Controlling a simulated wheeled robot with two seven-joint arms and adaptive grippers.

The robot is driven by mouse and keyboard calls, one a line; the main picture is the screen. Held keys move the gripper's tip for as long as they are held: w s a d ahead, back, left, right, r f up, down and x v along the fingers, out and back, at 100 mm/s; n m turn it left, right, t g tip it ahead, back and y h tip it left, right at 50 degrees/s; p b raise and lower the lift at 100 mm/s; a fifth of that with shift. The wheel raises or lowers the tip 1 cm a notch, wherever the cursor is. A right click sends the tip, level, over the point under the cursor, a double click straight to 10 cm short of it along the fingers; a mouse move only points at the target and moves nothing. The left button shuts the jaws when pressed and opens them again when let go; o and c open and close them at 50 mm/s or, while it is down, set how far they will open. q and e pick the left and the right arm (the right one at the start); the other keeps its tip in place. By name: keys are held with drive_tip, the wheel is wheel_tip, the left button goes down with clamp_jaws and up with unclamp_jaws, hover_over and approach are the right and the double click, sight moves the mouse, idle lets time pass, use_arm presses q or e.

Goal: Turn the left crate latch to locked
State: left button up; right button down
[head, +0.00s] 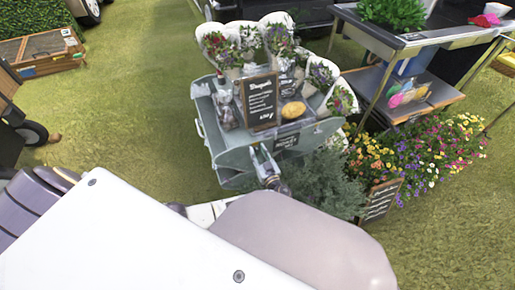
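I cannot make out a crate latch anywhere in the head view. My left gripper (262,160) reaches up to the near side of a grey-green flower stand (232,160), in front of its lower edge. It is small and partly hidden behind my own arm, so I cannot tell whether its fingers are open or whether it touches the stand. A dark wooden crate with a chalkboard front (381,200) stands on the grass to the right, with colourful flowers behind it. My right gripper is not in view.
The stand holds several wrapped bouquets (276,40), a framed chalkboard (260,101) and a jar-like item (224,112). A bushy green plant (325,182) sits close right of my gripper. A metal table (400,45) stands at upper right. Open grass (130,110) lies left.

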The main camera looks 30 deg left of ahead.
use_arm(q)
drive_tip(key=shift+w+a, duration=0.1)
idle(0.3)
clamp_jaws()
